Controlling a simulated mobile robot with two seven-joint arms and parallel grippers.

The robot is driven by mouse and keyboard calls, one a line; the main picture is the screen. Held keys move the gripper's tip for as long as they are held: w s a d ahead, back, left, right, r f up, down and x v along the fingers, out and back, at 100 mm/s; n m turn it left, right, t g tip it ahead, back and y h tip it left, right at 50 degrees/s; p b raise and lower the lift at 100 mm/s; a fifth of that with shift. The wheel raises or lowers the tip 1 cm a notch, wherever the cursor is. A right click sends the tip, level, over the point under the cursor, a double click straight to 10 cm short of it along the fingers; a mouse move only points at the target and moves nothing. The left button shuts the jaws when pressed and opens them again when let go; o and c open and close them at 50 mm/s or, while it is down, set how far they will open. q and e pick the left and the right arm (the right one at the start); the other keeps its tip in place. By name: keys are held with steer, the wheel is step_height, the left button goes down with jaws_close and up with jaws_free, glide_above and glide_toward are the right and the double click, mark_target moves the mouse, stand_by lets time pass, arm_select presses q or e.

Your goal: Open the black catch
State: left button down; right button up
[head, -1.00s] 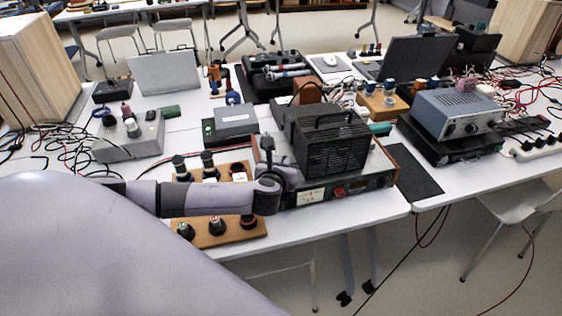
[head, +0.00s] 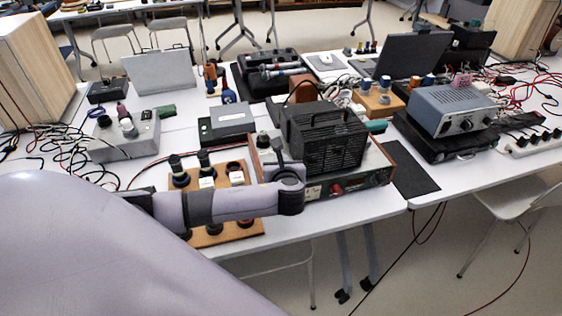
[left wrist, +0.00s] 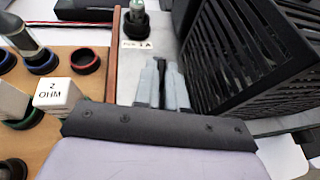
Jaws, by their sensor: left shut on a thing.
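My left gripper (left wrist: 163,80) shows in the left wrist view with its two grey fingers close together. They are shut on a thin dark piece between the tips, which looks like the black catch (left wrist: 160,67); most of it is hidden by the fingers. The fingers are over the pale top of a wood-sided device (left wrist: 124,85), left of a black slatted box (left wrist: 240,50). In the head view my left arm reaches across to this device, whose red-knobbed front (head: 350,187) shows; the catch cannot be made out there. My right gripper is not in view.
A wooden board (head: 243,229) with several terminals and a white "2 OHM" block (left wrist: 58,93) lies left of the device. A post with a dark green cap (left wrist: 137,12) stands beyond the fingers. The black slatted box (head: 322,138) closely bounds the right side.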

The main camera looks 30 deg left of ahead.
arm_select(q)
steer(key=c, duration=1.2)
jaws_free()
steer(key=shift+w+a+r, duration=0.2)
steer(key=shift+w+r, duration=0.05)
steer(key=shift+r, duration=0.05)
steer(key=shift+f, duration=0.15)
steer(key=shift+d, duration=0.1)
steer(key=shift+s+d, duration=0.5)
steer(key=shift+s, duration=0.15)
steer(key=shift+r+v, duration=0.1)
steer(key=shift+v, duration=1.3)
steer(key=shift+r+v, duration=0.15)
steer(key=shift+v, duration=1.25)
